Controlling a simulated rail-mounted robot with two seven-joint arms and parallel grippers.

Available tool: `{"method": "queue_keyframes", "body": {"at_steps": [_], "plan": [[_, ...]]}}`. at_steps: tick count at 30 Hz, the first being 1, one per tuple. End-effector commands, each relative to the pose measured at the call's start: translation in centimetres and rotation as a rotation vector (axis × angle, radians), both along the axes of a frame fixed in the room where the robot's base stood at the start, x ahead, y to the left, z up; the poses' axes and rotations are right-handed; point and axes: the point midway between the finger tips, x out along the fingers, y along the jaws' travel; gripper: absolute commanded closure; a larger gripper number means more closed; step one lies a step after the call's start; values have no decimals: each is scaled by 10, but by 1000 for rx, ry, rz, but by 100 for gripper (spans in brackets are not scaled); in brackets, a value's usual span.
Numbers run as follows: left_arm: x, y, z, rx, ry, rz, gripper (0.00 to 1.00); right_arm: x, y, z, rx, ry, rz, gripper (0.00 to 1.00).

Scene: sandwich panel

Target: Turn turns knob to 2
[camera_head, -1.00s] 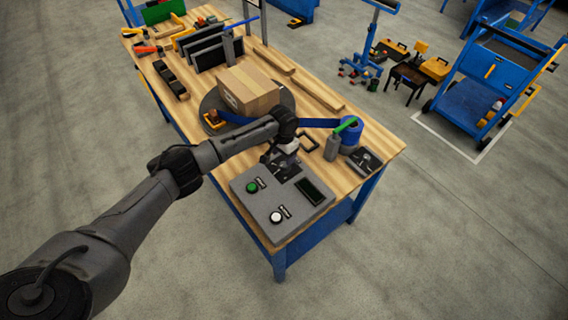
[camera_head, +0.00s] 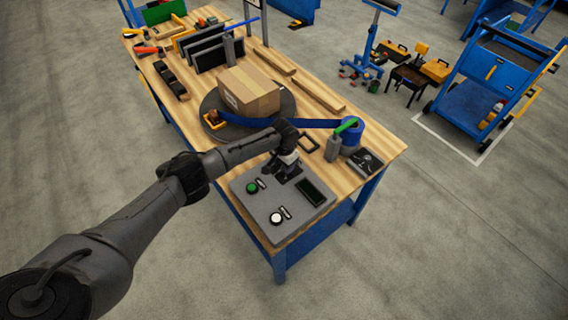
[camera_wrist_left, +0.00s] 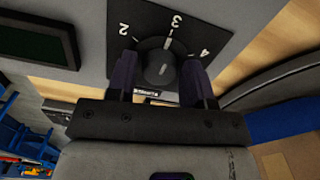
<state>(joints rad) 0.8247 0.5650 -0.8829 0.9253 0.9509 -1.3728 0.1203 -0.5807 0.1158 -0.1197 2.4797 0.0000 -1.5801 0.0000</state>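The knob (camera_wrist_left: 157,68) is a dark round dial with a pale pointer mark, on a black plate (camera_wrist_left: 205,20) marked 2, 3 and 4. Its pointer mark faces roughly toward the 3. My left gripper (camera_wrist_left: 160,80) has one dark finger on each side of the knob, with a visible gap to each side, so it looks open around it. In the head view, my left gripper (camera_head: 288,163) is low over the back of the grey control panel (camera_head: 245,207) and largely hides the knob. My right gripper is not in view.
The panel also bears a green button (camera_head: 252,188), a white button (camera_head: 276,218) and a dark screen (camera_head: 312,192). A cardboard box (camera_head: 248,91) sits behind.

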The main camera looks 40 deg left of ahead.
Motion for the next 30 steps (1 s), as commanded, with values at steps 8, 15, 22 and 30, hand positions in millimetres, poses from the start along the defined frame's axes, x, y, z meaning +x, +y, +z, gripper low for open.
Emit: {"method": "queue_keyframes", "body": {"at_steps": [8,15,22,30], "plan": [[0,0,0,0,0,0,80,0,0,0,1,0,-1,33],[0,0,1,0,0,7,89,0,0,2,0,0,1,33],[-1,-1,3,-1,2,90,89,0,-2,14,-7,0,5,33],[-1,-1,4,-2,4,316,89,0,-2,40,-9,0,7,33]]}}
